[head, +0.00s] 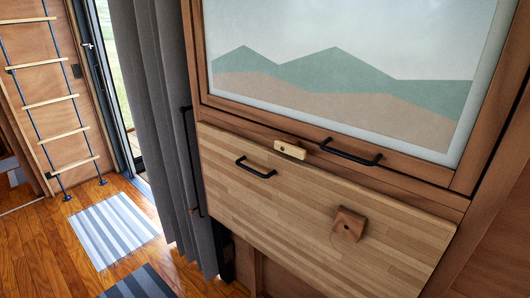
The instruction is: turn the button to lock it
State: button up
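A small pale wooden turn button (290,149) with a dark pivot sits on the brown wooden rail between the upper panel and the lower panel. It lies lengthwise along the rail, roughly parallel to the lower panel's top edge. The lower panel (275,215) is light striped wood with a black bar handle (256,168) at its upper left. The upper panel (330,80) has a picture of green and tan hills and a black bar handle (351,152) just right of the button. I cannot tell whether the button overlaps either panel. My gripper is not in view.
A brown wooden block (348,224) sticks out from the lower panel. A grey curtain (160,110) hangs left of the panels. A striped rug (115,231) lies on the wooden floor, and a ladder (52,101) stands at the far left.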

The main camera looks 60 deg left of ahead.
aim_at(292, 150)
jog(key=u, duration=1.85)
